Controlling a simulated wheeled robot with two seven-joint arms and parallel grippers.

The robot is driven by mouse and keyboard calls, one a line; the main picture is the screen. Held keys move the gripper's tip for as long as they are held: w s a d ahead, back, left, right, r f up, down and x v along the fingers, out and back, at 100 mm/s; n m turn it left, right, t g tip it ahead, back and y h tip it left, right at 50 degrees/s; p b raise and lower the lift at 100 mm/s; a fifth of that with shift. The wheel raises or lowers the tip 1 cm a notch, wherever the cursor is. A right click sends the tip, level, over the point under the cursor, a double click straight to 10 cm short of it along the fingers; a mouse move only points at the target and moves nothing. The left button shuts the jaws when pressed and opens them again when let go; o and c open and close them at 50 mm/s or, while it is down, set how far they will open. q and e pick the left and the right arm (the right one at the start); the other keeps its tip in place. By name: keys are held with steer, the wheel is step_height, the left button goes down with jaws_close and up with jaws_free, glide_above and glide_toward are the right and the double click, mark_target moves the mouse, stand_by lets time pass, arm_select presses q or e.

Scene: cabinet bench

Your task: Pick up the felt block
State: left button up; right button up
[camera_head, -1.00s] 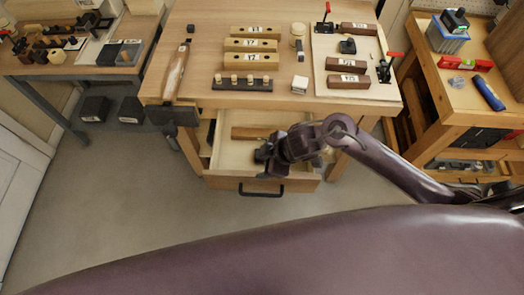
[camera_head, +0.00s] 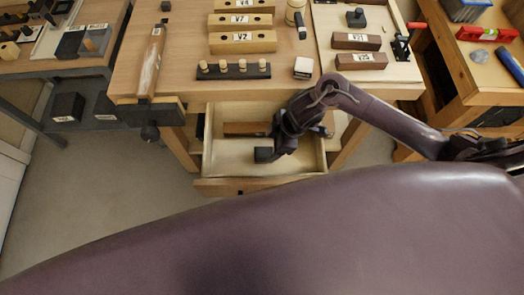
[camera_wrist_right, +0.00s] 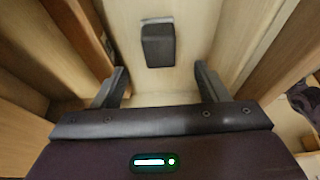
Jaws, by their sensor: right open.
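A dark grey block, which looks like the felt block (camera_wrist_right: 158,45), lies on the pale floor of the open drawer (camera_head: 215,184). In the head view a dark block shape (camera_head: 263,155) shows just left of my right gripper (camera_head: 281,147). In the wrist view my right gripper (camera_wrist_right: 161,82) is open and empty. Its two fingers point toward the block, which sits beyond the tips and between their lines, apart from both. My left gripper is not in view.
A wooden piece (camera_head: 246,128) lies at the back of the drawer. Drawer walls stand close on both sides of my right gripper. The bench top above holds labelled wooden blocks (camera_head: 242,42), a dark peg strip (camera_head: 233,71) and a small white block (camera_head: 303,68).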

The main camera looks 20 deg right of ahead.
mark_target(264, 152)
steer(key=shift+x, duration=0.9)
steer(key=x, duration=0.5)
steer(key=shift+d+f, duration=0.1)
steer(key=shift+f, duration=0.1)
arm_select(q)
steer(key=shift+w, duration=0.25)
arm_select(e)
steer(key=c, duration=1.1)
steer(key=shift+r, duration=0.15)
arm_select(q)
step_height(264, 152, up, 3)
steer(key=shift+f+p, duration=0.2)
steer(key=shift+p, duration=1.05)
arm_select(e)
step_height(264, 152, up, 20)
steer(key=shift+f, duration=0.1)
